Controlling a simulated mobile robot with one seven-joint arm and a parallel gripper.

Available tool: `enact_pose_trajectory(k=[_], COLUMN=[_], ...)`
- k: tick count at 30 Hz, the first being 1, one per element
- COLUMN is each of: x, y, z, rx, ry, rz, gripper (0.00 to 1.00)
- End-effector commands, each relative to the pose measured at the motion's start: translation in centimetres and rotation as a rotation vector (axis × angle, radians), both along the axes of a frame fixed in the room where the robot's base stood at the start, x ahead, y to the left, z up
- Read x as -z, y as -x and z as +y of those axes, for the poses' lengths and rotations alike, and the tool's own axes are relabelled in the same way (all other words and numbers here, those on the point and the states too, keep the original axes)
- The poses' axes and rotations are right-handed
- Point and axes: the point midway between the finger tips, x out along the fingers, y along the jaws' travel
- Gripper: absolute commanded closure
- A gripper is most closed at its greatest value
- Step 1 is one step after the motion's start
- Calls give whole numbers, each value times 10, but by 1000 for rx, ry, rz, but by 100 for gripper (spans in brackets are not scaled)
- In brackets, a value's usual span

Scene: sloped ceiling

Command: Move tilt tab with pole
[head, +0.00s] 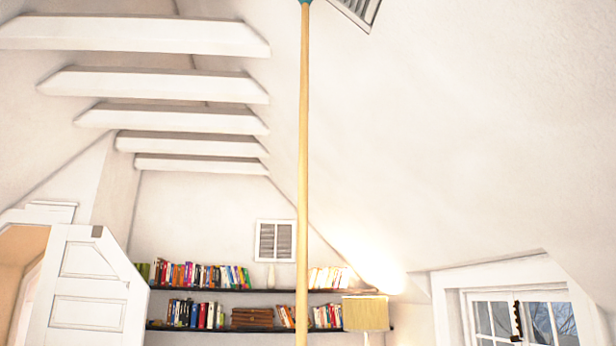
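A long light-wood pole (303,180) stands nearly upright through the middle of the head view, from the bottom edge to the top. A small teal piece (305,2) shows at its upper end and is cut off by the top edge. A slatted vent with a pale frame (362,10) is on the sloped ceiling just right of the pole's top, and only its lower part shows. I cannot make out a tilt tab on it. I cannot tell whether the pole touches the vent. My gripper is out of view, as is the pole's lower end.
White beams (160,85) cross the ceiling at left. Bookshelves (225,291) with books line the far wall below a slatted wall panel (275,241). A lamp (365,313) stands at right of the shelves. A white door (85,290) is at left, a window (525,318) at right.

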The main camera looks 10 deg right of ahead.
Motion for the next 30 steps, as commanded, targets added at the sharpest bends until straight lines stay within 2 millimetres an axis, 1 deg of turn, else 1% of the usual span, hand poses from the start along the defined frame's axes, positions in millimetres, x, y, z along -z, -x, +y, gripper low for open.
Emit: enact_pose_trajectory(k=[8,19,30], x=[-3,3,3], y=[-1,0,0], z=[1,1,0], rx=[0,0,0], ry=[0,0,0], rz=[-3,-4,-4], gripper=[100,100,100])
